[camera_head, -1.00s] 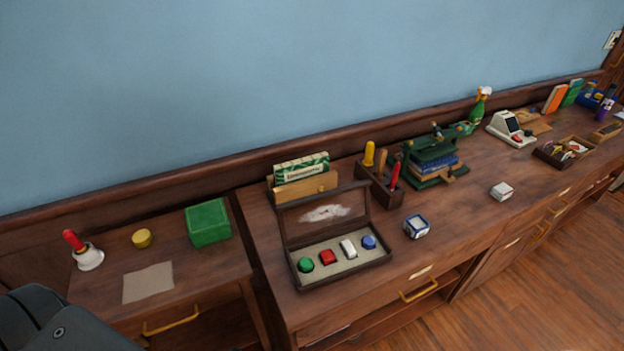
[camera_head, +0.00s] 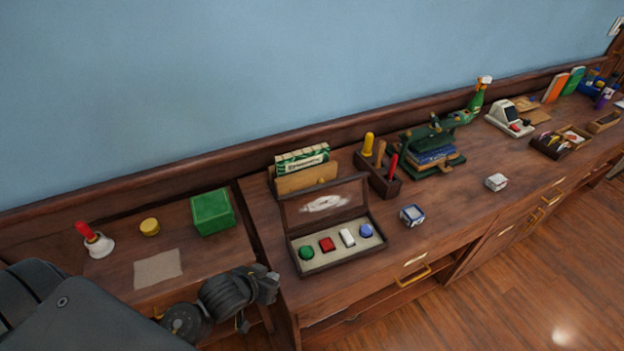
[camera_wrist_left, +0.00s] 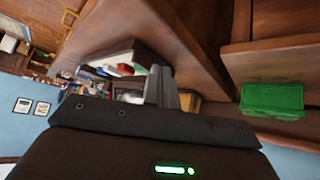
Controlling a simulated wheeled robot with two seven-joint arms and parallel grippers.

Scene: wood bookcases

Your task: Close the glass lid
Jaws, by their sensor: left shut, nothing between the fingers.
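The glass lid (camera_head: 345,199) stands raised at the back of a dark wooden display case (camera_head: 343,262) on the desk, with a whitish smudge on its pane. The case holds a green, a red, a white and a blue piece on a pale lining. My left gripper (camera_head: 272,283) is shut and empty, at the desk's front left, left of the case and apart from it. In the left wrist view the gripper's fingers (camera_wrist_left: 160,86) show together, with the case (camera_wrist_left: 122,60) beyond them. My right gripper is not in view.
A blue-white box (camera_head: 412,215) stands right of the case. A letter holder (camera_head: 305,178) and tool block (camera_head: 379,178) stand behind. Free desk lies farther right.

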